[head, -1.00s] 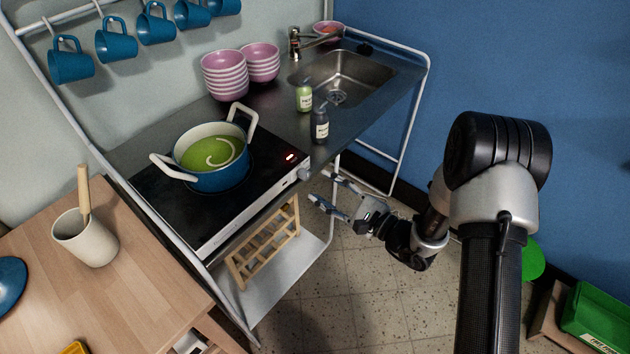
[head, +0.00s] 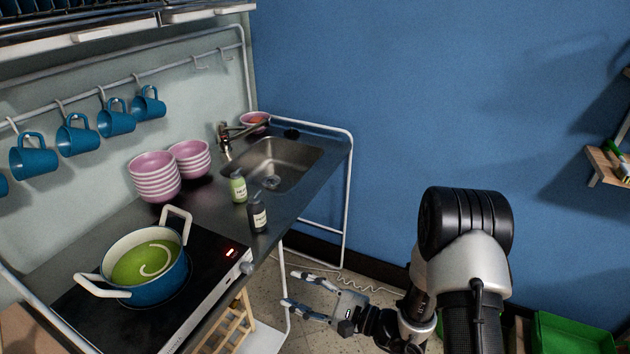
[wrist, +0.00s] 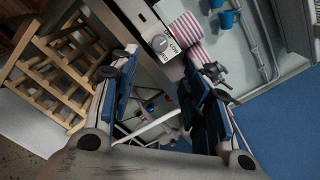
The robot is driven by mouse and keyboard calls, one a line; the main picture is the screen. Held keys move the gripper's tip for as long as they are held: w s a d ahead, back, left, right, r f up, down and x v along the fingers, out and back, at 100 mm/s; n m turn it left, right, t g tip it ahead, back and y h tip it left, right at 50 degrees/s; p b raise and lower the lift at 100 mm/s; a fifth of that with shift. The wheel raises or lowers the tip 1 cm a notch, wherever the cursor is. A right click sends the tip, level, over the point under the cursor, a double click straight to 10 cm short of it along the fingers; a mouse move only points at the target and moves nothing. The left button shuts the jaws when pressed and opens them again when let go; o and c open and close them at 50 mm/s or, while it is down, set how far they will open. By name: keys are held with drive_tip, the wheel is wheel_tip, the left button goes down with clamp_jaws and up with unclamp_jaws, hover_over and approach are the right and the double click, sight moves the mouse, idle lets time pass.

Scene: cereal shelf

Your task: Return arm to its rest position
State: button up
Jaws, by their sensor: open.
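My gripper (head: 290,289) is open and empty in the head view. It is to the right of the cooktop's front edge, over the floor, with its fingers pointing left towards the counter. In the wrist view my gripper (wrist: 165,95) shows its two blue-padded fingers spread apart with nothing held between them. Past the fingers are the cooktop's front with a knob (wrist: 160,42) and a wooden rack (wrist: 60,70) at the left.
A pot (head: 147,262) of green soup sits on the cooktop (head: 205,290). Two bottles, green (head: 238,187) and dark (head: 257,212), stand near the counter's front edge by the sink (head: 275,165). A green crate (head: 570,335) is at lower right. Floor shows between counter and wall.

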drive_tip(key=s+r+n+g+h, duration=0.5)
drive_tip(key=s+r+n+g, duration=0.55)
drive_tip(key=s+r, duration=0.45)
drive_tip(key=s+d+r+n+t+h, duration=0.1)
drive_tip(key=s+d+t+h, duration=0.1)
drive_tip(key=d+h, duration=0.2)
drive_tip(key=s+d+r+n+t+h, duration=0.1)
drive_tip(key=s+d+r+t+h, duration=0.1)
drive_tip(key=d, duration=0.7)
drive_tip(key=s+d+r+n+t+h, duration=0.1)
drive_tip(key=s+d+n+t+h, duration=0.1)
drive_tip(key=d, duration=0.5)
drive_tip(key=s+t+h, duration=0.1)
drive_tip(key=t+h, duration=0.1)
drive_tip(key=h, duration=0.1)
drive_tip(key=shift+s+d+r+h, duration=0.15)
drive_tip(key=shift+s+h, duration=0.1)
drive_tip(key=shift+h, duration=0.05)
